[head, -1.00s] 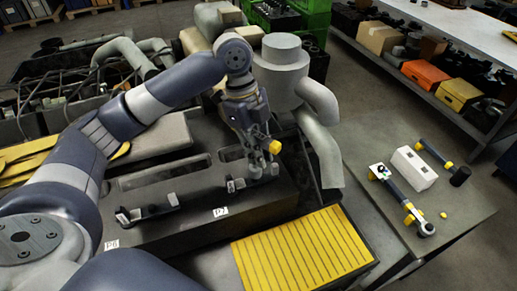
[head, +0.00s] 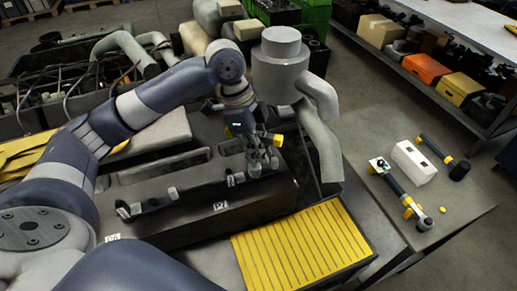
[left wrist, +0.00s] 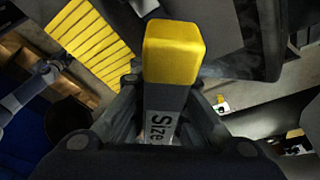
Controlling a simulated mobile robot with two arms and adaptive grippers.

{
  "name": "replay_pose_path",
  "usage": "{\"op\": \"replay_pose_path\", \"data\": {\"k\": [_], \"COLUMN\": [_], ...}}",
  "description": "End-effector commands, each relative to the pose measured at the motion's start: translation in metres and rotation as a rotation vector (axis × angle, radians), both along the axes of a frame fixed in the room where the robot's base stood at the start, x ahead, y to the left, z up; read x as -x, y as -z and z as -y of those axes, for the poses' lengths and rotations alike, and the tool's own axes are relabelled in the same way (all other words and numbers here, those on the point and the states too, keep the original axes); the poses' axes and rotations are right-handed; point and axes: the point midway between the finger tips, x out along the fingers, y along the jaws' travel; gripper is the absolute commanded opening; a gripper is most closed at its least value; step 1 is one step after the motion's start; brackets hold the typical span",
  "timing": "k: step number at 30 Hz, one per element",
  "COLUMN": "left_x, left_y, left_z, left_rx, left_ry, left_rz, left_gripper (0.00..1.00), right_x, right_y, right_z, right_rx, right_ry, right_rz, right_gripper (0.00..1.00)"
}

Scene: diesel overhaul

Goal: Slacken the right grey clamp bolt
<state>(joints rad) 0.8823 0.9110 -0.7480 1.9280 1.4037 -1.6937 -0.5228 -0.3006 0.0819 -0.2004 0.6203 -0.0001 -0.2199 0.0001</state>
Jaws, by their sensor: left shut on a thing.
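My left gripper (head: 262,158) is shut on a tool with a yellow block end (head: 278,141). In the left wrist view the yellow block (left wrist: 173,52) and a grey shank lettered "Size" (left wrist: 160,125) sit between the fingers. In the head view the gripper is low over the right end of the dark engine block's front ledge (head: 240,210). Small grey bolt pieces (head: 231,181) show just left of the fingers. The fingers hide the tool's lower end, so contact with a bolt cannot be told. A left clamp (head: 148,205) with grey ends lies further left. My right gripper is not in view.
A yellow slatted tray (head: 300,248) lies in front. A grey cylinder with pipes (head: 278,65) stands close behind the gripper. The right table (head: 370,160) holds a white box (head: 413,162), a yellow-marked wrench (head: 405,196) and a hammer (head: 445,157). Shelves stand beyond.

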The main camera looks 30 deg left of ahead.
Motion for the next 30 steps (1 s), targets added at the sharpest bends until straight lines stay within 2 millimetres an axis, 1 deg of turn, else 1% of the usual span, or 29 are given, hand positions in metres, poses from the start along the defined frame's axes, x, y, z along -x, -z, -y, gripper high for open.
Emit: {"op": "replay_pose_path", "data": {"k": [3, 30], "left_x": [0.0013, 0.0016], "left_y": [0.0006, 0.0015], "left_z": [-0.0024, -0.0078], "left_rx": [-0.005, -0.010], "left_ry": [-0.129, -1.088], "left_rz": [-0.003, -0.012], "left_gripper": [0.00, 0.00], "right_x": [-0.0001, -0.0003], "right_y": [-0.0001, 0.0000], "right_z": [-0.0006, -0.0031], "right_rx": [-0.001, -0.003], "right_ry": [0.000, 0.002], "right_rz": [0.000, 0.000], "right_gripper": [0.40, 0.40]}}
